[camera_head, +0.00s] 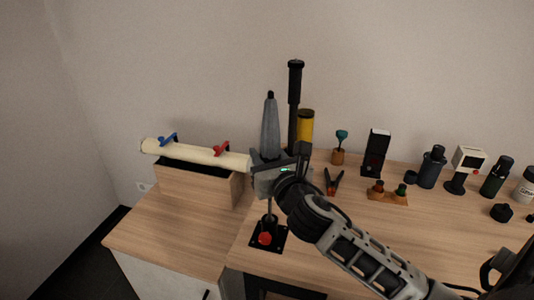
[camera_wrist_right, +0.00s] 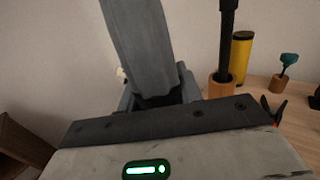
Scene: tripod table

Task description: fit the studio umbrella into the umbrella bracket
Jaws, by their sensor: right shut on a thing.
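The studio umbrella (camera_head: 270,125) is folded, grey with a dark tip, and stands nearly upright at the left end of the table. My right gripper (camera_head: 268,168) is shut on its lower part. The umbrella also shows in the right wrist view (camera_wrist_right: 138,45), rising from behind the gripper's dark bar. A thin shaft runs down below the gripper. The umbrella bracket (camera_head: 278,246) is a black plate with a red knob, near the table's front left. The shaft's lower end meets the bracket in the head view; I cannot tell whether it is inside. My left gripper is out of view.
A wooden box (camera_head: 190,186) holding a cream roll (camera_head: 195,153) with blue and red clamps stands at left. Behind the gripper are a black pole (camera_head: 294,100) and a yellow cylinder (camera_head: 305,126). Clamps, bottles and small items line the back right. Table front right is partly behind my arm.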

